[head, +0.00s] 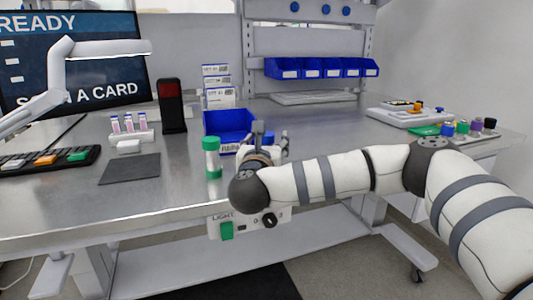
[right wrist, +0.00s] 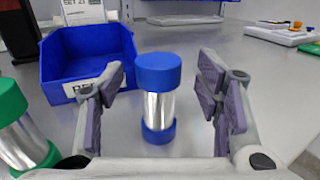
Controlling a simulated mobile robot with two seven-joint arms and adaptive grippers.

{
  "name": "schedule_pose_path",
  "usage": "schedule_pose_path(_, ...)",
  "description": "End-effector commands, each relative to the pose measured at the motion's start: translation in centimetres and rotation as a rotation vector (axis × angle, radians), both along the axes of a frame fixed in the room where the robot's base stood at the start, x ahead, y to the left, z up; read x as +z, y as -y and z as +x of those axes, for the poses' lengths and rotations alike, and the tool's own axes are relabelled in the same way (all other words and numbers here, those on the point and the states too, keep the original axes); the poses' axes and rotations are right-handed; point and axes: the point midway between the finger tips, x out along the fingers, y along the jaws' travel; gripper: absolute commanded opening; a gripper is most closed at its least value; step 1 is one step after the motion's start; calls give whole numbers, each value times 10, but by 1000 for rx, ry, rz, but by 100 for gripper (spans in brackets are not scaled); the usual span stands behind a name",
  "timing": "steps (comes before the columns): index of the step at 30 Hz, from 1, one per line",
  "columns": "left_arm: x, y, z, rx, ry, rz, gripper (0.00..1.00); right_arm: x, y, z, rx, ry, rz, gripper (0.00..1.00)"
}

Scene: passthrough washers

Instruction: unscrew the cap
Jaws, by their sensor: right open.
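A metal cylinder (right wrist: 158,107) with a blue cap (right wrist: 158,71) and a blue base stands upright on the bench in the right wrist view. My right gripper (right wrist: 168,78) is open, with its purple-padded fingers on either side of the blue-capped cylinder and a gap on each side. In the head view my right gripper (head: 265,135) is at the bench's front and hides most of that cylinder. A second metal cylinder with a green cap (head: 210,143) and green base stands upright to its left. Its green cap also shows in the right wrist view (right wrist: 10,101). My left gripper is not in view.
A blue bin (head: 228,122) stands just behind the cylinders. Bench space right of the bin is clear.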

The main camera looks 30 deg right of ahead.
Motion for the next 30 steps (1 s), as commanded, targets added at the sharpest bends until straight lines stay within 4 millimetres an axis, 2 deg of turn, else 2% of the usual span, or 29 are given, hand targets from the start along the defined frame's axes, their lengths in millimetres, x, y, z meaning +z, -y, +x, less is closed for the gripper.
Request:
schedule_pose_path(3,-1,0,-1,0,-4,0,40,-3,8,10,1,-4,0,59)
schedule_pose_path(9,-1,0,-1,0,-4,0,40,-3,8,12,2,-4,0,59)
schedule_pose_path(11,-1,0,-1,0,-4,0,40,-3,8,12,2,-4,0,48)
schedule_pose_path(15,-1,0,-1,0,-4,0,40,-3,8,12,2,-4,0,16)
schedule_pose_path(17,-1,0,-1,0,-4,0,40,-3,8,12,2,-4,0,3)
schedule_pose_path(26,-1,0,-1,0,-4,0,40,-2,8,12,2,-3,-1,3)
schedule_pose_path(30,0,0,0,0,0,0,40,11,8,12,2,-1,-1,3)
